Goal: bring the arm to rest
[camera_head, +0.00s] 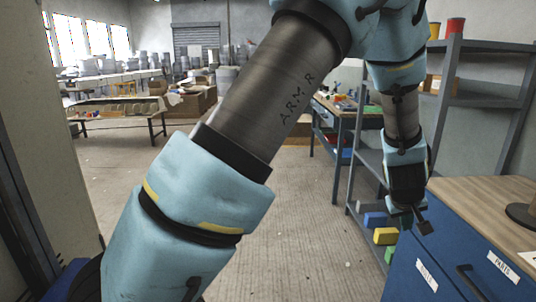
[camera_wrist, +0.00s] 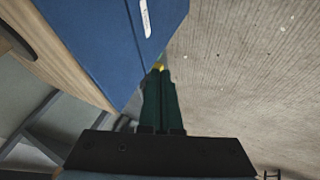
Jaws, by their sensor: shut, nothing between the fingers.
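My arm crosses the head view from the lower left up to the top and bends down on the right. My gripper (camera_head: 418,228) hangs at the end of it, just left of the blue cabinet (camera_head: 450,255) and in front of the shelf's lower bins. In the wrist view my gripper (camera_wrist: 162,80) shows two dark green fingers side by side, shut and empty. The blue cabinet (camera_wrist: 115,40) is close beside the fingertips there, with bare floor on the other side. I cannot tell whether the fingers touch the cabinet.
A grey metal shelf (camera_head: 485,101) stands behind the cabinet, with a yellow bin (camera_head: 386,236) and a blue bin (camera_head: 376,219) low down. A workbench (camera_head: 345,115) stands further back. The concrete floor (camera_head: 305,220) in the middle is clear. A table (camera_head: 120,108) is at the far left.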

